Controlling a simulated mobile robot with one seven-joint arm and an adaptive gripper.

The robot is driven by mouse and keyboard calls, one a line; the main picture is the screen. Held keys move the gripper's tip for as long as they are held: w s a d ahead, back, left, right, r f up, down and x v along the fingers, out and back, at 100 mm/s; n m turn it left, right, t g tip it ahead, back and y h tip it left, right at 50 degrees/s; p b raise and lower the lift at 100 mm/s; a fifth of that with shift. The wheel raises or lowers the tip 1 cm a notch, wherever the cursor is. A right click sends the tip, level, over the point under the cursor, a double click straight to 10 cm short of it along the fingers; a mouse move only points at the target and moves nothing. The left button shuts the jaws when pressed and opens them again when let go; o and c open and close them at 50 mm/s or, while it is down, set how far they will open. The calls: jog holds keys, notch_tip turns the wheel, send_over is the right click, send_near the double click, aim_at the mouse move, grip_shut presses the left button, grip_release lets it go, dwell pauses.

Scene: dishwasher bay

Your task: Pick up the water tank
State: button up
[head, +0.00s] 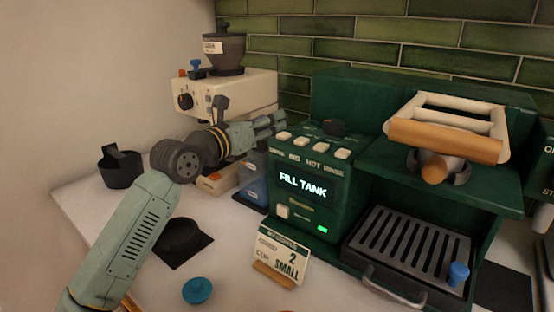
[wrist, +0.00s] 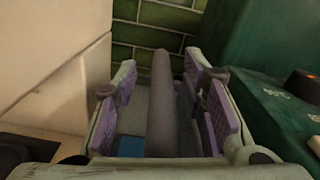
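The water tank (head: 254,188) appears to be the bluish see-through container in the gap between the cream grinder and the green coffee machine. My arm and gripper hide its upper part in the head view. My gripper (head: 272,122) is above the tank, beside the machine's upper left edge. In the wrist view my gripper (wrist: 164,84) is open, with purple pads on either side of a long grey bar (wrist: 163,105). The bar looks like the tank's handle, and gaps show between it and both pads. Blue (wrist: 130,147) shows below, at the lower left.
The green coffee machine (head: 360,95) stands close on the right, its screen reading "FILL TANK". The cream grinder (head: 255,88) is close on the left. A tiled wall (head: 390,28) is behind. A card (head: 280,255), a blue disc (head: 197,290) and a black cup (head: 121,167) occupy the counter.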

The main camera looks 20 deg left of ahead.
jog(key=shift+w, duration=0.2)
jog(key=shift+s+r, duration=0.15)
jog(key=shift+s, duration=0.1)
jog(key=shift+c, duration=0.6)
grip_shut()
dwell(0.3)
